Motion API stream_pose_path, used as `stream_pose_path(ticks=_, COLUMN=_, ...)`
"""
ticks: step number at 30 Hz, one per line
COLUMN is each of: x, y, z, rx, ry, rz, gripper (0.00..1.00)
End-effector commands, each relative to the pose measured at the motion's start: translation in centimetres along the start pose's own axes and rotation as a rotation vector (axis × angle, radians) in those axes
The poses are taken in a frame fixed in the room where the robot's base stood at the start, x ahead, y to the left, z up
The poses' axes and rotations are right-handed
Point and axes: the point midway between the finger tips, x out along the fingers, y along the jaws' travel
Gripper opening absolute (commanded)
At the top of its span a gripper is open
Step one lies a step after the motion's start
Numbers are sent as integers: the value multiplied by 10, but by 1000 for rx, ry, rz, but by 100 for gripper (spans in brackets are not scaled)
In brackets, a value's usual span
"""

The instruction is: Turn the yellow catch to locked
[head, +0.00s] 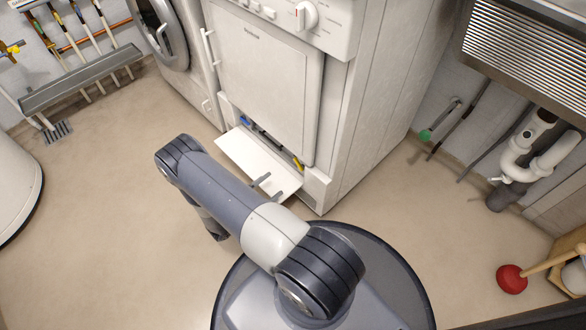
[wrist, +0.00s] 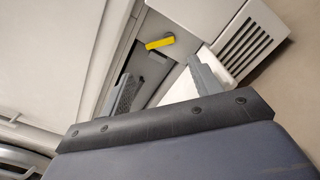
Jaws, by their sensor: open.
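The yellow catch (head: 298,164) is a small bar in the low opening at the foot of the white machine, near the opening's right end. In the wrist view the yellow catch (wrist: 160,43) lies slightly tilted on a grey surround, just beyond my fingertips and between their lines. My gripper (head: 271,185) is open and empty, over the right part of the lowered white flap. In the wrist view my gripper (wrist: 160,68) has its two grey fingers apart, with a clear gap to the catch. Whether the catch is locked cannot be told.
The lowered flap (head: 250,158) sticks out below the machine's door (head: 265,75). A blue part (head: 246,121) shows at the opening's left end. A slotted vent grille (wrist: 246,47) is right of the catch. The floor (head: 110,190) to the left is clear.

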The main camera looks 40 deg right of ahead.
Motion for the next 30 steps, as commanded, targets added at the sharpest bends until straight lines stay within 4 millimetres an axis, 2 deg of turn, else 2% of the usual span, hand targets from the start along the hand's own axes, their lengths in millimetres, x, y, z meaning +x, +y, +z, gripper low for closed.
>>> stream_pose_path(ticks=5, x=10, y=-1, z=0, rx=23, ry=-3, rz=-3, gripper=60)
stream_pose_path(ticks=15, x=66, y=-2, z=-1, rx=22, ry=-4, rz=-5, gripper=60)
stream_pose_path(ticks=21, x=94, y=-1, z=-1, rx=21, ry=-2, rz=-2, gripper=60)
stream_pose_path(ticks=30, x=108, y=0, z=0, rx=19, ry=0, rz=0, gripper=60)
